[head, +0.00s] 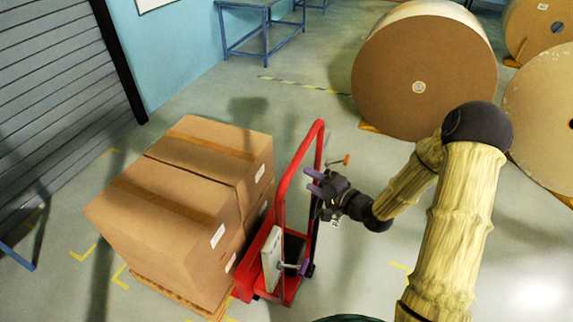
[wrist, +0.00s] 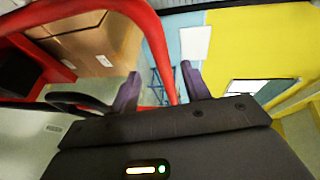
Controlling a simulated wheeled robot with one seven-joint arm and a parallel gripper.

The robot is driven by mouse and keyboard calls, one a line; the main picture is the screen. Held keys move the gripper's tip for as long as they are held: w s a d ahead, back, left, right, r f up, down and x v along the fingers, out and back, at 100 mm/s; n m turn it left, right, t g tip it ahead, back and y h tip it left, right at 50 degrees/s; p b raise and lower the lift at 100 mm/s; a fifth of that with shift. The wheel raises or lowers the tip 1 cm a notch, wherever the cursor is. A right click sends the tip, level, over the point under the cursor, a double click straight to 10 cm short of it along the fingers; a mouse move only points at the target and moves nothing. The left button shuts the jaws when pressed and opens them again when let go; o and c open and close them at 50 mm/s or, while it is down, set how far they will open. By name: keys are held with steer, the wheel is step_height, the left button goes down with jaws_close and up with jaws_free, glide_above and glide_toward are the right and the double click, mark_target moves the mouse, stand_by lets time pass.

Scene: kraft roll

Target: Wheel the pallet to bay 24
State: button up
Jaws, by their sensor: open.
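A wooden pallet (head: 170,291) carries several stacked cardboard boxes (head: 170,205) left of centre in the head view. A red pallet truck (head: 272,262) stands against the right side of the load, with its looped red handle (head: 284,180) rising toward my arm. My gripper (head: 314,181) is open beside the right bar of the handle. In the wrist view the red handle bar (wrist: 158,50) passes between or just beyond my fingertips (wrist: 160,85); I cannot tell which. The boxes also show in the wrist view (wrist: 95,42). No bay number is legible.
Large paper rolls (head: 400,85) stand on the right beyond my arm. A blue table (head: 245,38) is at the back, and a shutter (head: 55,80) is at the left. Yellow floor marks (head: 83,252) lie around the pallet. Floor behind the boxes is clear.

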steer(key=p+x, duration=0.3)
steer(key=x, duration=0.8)
steer(key=shift+f, duration=0.1)
steer(key=shift+c, duration=0.2)
jaws_close()
